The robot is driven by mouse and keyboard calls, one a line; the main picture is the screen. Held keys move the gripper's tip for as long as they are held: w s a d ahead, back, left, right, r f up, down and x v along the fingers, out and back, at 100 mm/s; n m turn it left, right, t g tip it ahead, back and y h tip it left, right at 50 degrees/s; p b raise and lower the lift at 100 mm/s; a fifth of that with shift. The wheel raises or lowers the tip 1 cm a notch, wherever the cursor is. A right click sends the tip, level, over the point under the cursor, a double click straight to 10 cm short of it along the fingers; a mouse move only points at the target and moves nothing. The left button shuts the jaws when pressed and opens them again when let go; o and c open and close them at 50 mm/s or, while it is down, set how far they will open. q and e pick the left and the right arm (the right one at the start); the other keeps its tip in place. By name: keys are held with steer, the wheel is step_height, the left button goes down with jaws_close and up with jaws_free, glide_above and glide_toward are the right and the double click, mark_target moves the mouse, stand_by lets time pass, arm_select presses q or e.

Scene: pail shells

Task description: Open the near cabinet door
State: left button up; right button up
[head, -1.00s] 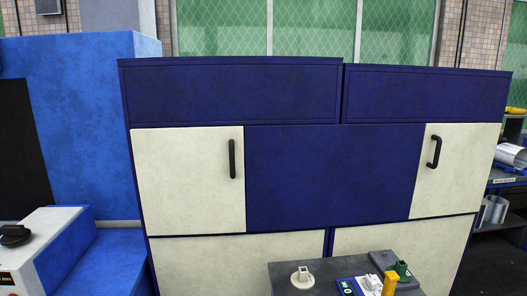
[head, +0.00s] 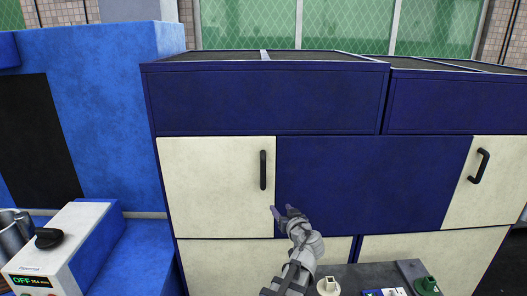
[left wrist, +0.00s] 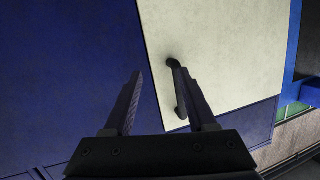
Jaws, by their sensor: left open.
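The blue cabinet (head: 370,185) has a cream upper-left door (head: 210,190) with a black vertical handle (head: 263,170) near its right edge. Another cream door (head: 492,190) with a black handle (head: 479,166) is at the right. Both doors look shut. My left gripper (head: 288,212) is open and empty, below and a little right of the left door's handle. In the left wrist view the open left gripper (left wrist: 165,85) faces the cabinet, with the cream door (left wrist: 225,50) and its handle (left wrist: 181,105) partly behind the right finger. I cannot tell whether they touch. My right gripper is not in view.
A grey top (head: 350,275) with a white part (head: 328,286) and a green part (head: 427,285) stands low in front of the cabinet. A blue-and-white machine (head: 75,245) and a tall blue block (head: 110,120) stand at the left.

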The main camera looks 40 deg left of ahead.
arm_select(q)
steer(key=t+y+p, duration=0.1)
steer(key=t+p, duration=0.1)
glide_toward(264, 171)
steer(key=x, duration=0.3)
steer(key=shift+x, duration=4.05)
jaws_close()
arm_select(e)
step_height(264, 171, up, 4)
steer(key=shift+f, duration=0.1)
